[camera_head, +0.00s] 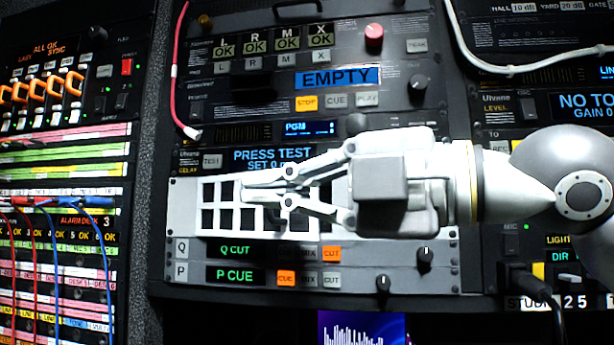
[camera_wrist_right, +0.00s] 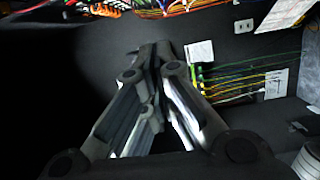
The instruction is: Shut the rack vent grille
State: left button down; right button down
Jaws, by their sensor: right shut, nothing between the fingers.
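The rack vent grille (camera_head: 226,219) is a pale panel with a grid of dark square openings, in the middle of the rack in the head view. Dark gaps show between its pale bars. My right gripper (camera_head: 247,190) comes in from the right, across the grille, and hides its right part. Its fingers are closed together with nothing between them. I cannot tell whether the tips touch the grille. In the right wrist view the closed fingers (camera_wrist_right: 155,50) point away from the camera; the grille cannot be made out there. My left gripper is not in view.
Button rows labelled Q CUT (camera_head: 235,250) and P CUE (camera_head: 236,275) sit below the grille. A PRESS TEST display (camera_head: 262,155) is just above. A red cable (camera_head: 174,80) hangs at upper left. Patch cables (camera_head: 75,240) cross the left rack. The wrist view shows yellow-green cables (camera_wrist_right: 235,85).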

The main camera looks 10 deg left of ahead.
jog(key=w+a+p, duration=0.3)
jog(key=w+p, duration=0.2)
jog(key=shift+w+a+f, duration=0.15)
jog(key=shift+w+a, duration=0.05)
jog(key=shift+d, duration=0.1)
